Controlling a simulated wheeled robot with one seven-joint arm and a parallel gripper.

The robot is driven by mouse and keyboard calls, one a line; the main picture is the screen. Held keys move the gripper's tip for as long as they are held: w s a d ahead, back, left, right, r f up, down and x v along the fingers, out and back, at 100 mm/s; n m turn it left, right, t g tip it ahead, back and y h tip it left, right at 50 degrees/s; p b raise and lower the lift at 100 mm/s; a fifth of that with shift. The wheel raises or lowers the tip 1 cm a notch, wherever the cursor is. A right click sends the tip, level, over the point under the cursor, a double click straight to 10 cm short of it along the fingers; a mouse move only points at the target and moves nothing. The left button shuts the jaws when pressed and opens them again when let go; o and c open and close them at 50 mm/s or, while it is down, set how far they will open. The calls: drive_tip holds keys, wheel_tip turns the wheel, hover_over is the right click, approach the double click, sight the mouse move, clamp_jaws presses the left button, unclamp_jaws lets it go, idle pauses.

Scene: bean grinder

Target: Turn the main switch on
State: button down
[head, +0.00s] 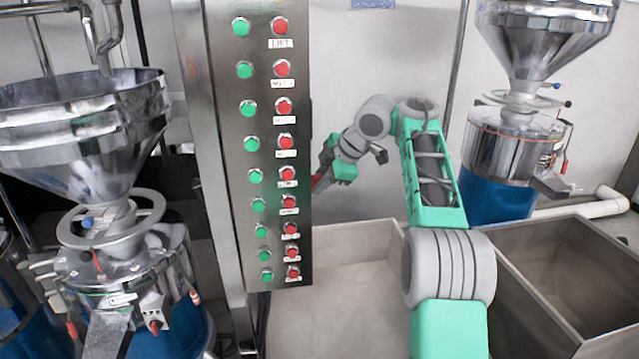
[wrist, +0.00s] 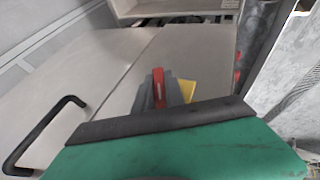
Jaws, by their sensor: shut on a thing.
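The main switch shows in the wrist view as a red handle (wrist: 159,84) with a yellow plate (wrist: 188,90) behind it, on the pale cabinet face. My gripper (wrist: 160,97) is shut on the red handle, its grey fingers around it. The handle looks roughly upright in that view. In the head view my gripper (head: 325,172) is at the right edge of the button panel (head: 221,150), pointing left behind it. A bit of red shows at its tip there. The panel hides most of the switch, and the gripper's own body covers the lower part of the wrist view.
The panel carries a column of green buttons (head: 248,108) and a column of red buttons (head: 284,106). A black bar handle (wrist: 45,135) stands out from the cabinet. Steel grinders (head: 90,130) stand left and right (head: 515,140). Open bins (head: 565,270) lie below my arm.

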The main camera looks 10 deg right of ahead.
drive_tip(key=shift+r, duration=0.1)
drive_tip(key=c, duration=1.4)
unclamp_jaws()
drive_tip(key=shift+a, duration=0.1)
